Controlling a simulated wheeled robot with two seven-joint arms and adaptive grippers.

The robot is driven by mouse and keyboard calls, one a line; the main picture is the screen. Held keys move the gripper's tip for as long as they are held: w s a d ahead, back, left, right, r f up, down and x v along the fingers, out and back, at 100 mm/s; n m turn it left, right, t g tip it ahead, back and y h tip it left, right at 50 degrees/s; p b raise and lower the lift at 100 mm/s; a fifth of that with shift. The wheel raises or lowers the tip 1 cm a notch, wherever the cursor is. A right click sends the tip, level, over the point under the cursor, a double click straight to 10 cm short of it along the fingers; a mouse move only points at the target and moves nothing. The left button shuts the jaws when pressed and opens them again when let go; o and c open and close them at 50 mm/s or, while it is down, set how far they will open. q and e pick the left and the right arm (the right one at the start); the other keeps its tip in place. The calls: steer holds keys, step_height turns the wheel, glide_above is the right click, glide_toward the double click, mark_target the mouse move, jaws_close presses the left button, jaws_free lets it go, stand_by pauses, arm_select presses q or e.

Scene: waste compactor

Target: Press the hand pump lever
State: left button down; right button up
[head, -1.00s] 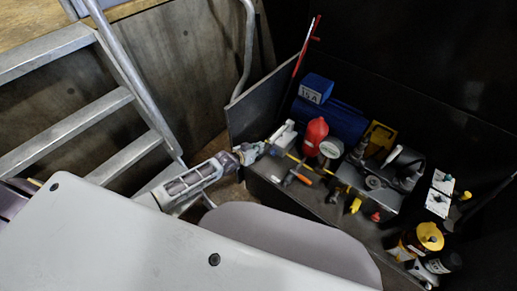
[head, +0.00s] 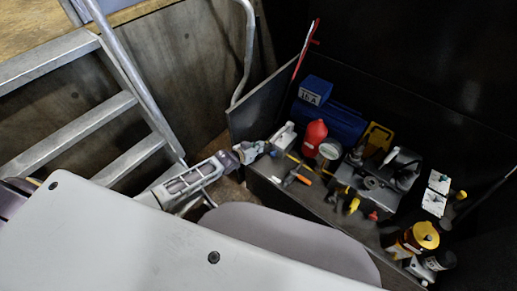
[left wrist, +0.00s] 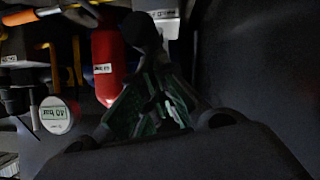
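My left gripper (head: 258,151) is at the left end of the bench, beside a small pale grey block (head: 283,136). In the left wrist view its dark fingers (left wrist: 155,75) with green pads come together at the tips, with no clear gap. A round black knob (left wrist: 145,30) shows just beyond the tips, in front of the pale block (left wrist: 161,14); I cannot tell whether they touch it. It may be the end of the pump lever, but the lever's shaft is not clear. My right gripper is not in view.
A red bottle (head: 314,137) and a round gauge (head: 330,149) stand right of the gripper. An orange-handled hammer (head: 298,177) lies in front. A blue box (head: 315,88) is behind, and a thin red-topped rod (head: 305,48) leans there. A metal ladder (head: 70,130) is at left.

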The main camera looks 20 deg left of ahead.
arm_select(q)
steer(key=f+p+v, duration=0.1)
steer(key=v, duration=0.9)
steer(key=shift+s+a, duration=0.3)
steer(key=shift+a, duration=0.05)
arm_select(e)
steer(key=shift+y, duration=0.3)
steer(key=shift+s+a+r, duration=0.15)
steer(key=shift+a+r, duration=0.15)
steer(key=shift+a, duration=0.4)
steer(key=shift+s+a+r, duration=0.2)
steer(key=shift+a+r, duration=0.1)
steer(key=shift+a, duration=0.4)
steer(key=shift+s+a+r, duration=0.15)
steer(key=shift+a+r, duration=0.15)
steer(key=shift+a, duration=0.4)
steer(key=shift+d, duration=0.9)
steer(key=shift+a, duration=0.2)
